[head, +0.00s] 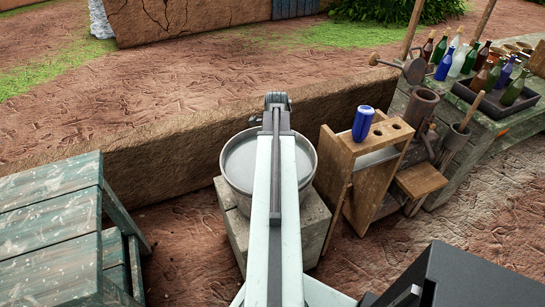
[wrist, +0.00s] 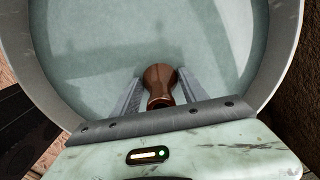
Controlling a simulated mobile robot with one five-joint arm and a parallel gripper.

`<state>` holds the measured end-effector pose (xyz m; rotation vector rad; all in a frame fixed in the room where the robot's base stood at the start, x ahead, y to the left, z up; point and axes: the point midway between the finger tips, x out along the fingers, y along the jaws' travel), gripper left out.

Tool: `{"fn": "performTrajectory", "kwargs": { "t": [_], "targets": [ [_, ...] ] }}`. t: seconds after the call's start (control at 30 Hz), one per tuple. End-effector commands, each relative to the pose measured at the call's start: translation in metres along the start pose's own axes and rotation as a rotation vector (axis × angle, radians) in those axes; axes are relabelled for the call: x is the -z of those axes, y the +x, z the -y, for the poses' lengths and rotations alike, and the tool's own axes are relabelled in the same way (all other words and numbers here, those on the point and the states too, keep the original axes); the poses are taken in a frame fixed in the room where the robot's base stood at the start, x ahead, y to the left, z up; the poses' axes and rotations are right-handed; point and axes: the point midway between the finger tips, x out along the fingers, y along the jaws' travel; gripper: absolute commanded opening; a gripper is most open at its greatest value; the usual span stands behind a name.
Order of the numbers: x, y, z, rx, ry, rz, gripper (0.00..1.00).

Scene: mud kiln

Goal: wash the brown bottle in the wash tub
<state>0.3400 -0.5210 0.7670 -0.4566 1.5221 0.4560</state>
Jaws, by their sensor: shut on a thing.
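The wash tub (head: 238,165) is a round grey metal tub on a stone block, with pale water in it. In the wrist view the tub's rim (wrist: 285,50) curves around my gripper (wrist: 156,88). My gripper is shut on the brown bottle (wrist: 160,76), which lies between the two fingers over or in the water. I cannot tell how deep the bottle is. In the head view my arm covers the middle of the tub and hides the bottle.
A wooden rack (head: 358,150) with holes stands right of the tub and holds a blue bottle (head: 363,122). A green table (head: 45,215) is at left. A bench at right carries several bottles in a dark tray (head: 467,92). A low mud wall (head: 165,150) runs behind the tub.

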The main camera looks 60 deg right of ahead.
Motion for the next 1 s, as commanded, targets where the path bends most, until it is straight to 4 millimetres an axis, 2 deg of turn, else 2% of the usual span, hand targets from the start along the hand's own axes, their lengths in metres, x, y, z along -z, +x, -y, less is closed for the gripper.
{"fn": "performTrajectory", "kwargs": {
  "t": [0.17, 1.0],
  "targets": [
    [0.0, -0.008, 0.0, 0.0, 0.0, 0.0, 0.06],
    [0.0, -0.126, 0.0, 0.0, 0.001, 0.0, 0.06]
  ]
}}
